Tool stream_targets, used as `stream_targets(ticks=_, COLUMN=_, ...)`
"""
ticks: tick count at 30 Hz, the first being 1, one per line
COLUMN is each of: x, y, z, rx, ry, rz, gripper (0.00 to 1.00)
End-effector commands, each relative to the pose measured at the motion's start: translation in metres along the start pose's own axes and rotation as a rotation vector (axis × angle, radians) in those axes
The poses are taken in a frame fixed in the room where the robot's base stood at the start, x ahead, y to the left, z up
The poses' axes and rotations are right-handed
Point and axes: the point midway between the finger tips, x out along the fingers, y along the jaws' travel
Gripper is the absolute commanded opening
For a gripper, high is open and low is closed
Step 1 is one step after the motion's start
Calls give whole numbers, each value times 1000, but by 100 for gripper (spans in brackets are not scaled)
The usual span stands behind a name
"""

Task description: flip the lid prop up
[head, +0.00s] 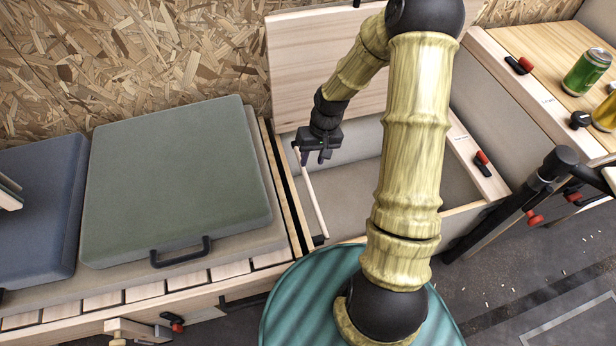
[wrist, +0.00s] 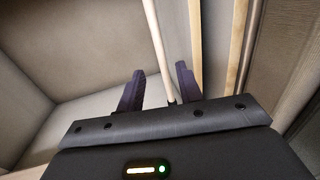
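The lid prop (head: 312,196) is a thin pale rod with dark ends, along the left side of an open storage box. Its lower end meets a dark fitting (head: 319,240) at the box's front left corner. Its other end is beside my gripper (head: 319,156). In the wrist view, the rod (wrist: 156,42) runs between the two dark fingers of my gripper (wrist: 160,82), with a gap on each side. The fingers are apart and not closed on it. The raised wooden lid (head: 310,55) stands behind the box, partly hidden by my arm.
A green cushion with a black handle (head: 180,185) lies left of the box, beside a blue cushion (head: 38,205). A wooden counter at right holds a green can (head: 587,72) and a yellow can (head: 606,112). The box's visible interior (head: 345,190) looks empty.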

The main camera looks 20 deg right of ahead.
Motion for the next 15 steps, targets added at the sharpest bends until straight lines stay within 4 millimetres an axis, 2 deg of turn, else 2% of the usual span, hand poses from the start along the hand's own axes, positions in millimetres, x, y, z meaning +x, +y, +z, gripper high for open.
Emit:
stream_targets(ticks=1, x=14, y=0, z=0, rx=-1, ry=-2, rz=-1, gripper=36)
stream_targets(ticks=9, x=60, y=2, z=0, rx=2, ry=-1, rz=-1, gripper=36)
stream_targets(ticks=15, x=76, y=2, z=0, rx=3, ry=1, rz=0, gripper=36)
